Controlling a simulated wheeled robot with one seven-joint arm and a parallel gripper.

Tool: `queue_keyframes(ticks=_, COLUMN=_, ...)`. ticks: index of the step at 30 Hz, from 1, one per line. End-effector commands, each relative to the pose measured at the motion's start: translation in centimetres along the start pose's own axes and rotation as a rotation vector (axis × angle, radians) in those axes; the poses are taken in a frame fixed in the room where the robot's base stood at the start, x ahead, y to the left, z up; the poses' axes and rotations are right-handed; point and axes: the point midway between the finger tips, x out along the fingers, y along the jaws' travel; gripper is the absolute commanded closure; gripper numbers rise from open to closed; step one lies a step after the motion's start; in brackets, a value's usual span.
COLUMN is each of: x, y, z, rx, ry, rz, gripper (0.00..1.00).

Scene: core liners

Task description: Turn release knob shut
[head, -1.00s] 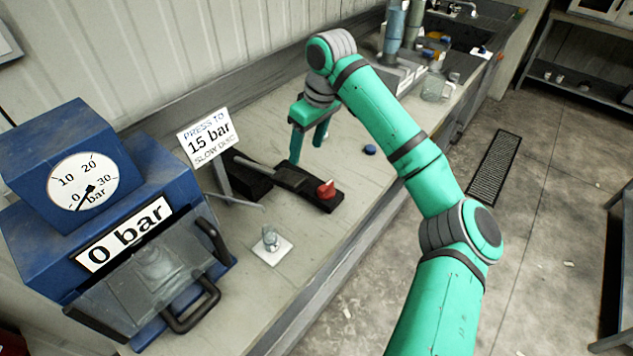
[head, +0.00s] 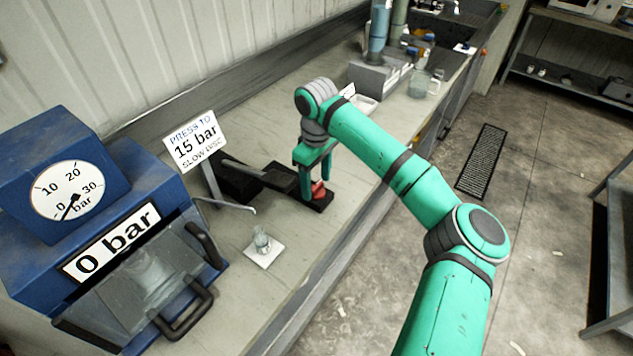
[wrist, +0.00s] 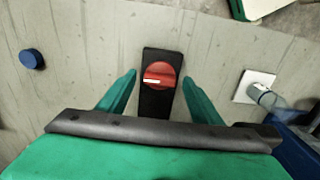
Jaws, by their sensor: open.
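The release knob (wrist: 159,76) is a round red knob with a white pointer line, on the end of a black pump base (wrist: 161,107). In the wrist view its line lies roughly crosswise to the base. My gripper (wrist: 159,88) is open, with one green finger on each side of the knob and gaps between. In the head view my gripper (head: 314,188) is over the red knob (head: 318,190), pointing down, and its fingers partly hide it. I cannot tell whether a finger touches it.
A blue press (head: 110,270) with a gauge near 0 and a "0 bar" sign stands at the left. A small glass (head: 262,241) sits on a white tile. A blue cap (wrist: 32,58) lies on the bench.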

Motion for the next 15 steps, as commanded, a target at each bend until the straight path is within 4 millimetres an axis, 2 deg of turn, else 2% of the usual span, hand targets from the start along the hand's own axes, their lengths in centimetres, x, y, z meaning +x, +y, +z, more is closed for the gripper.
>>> queue_keyframes(ticks=11, x=0.60, y=-0.01, z=-0.01, rx=0.000, ry=0.000, rz=0.000, gripper=0.41)
queue_keyframes(ticks=15, x=0.59, y=-0.02, z=-0.02, rx=0.000, ry=0.000, rz=0.000, gripper=0.72)
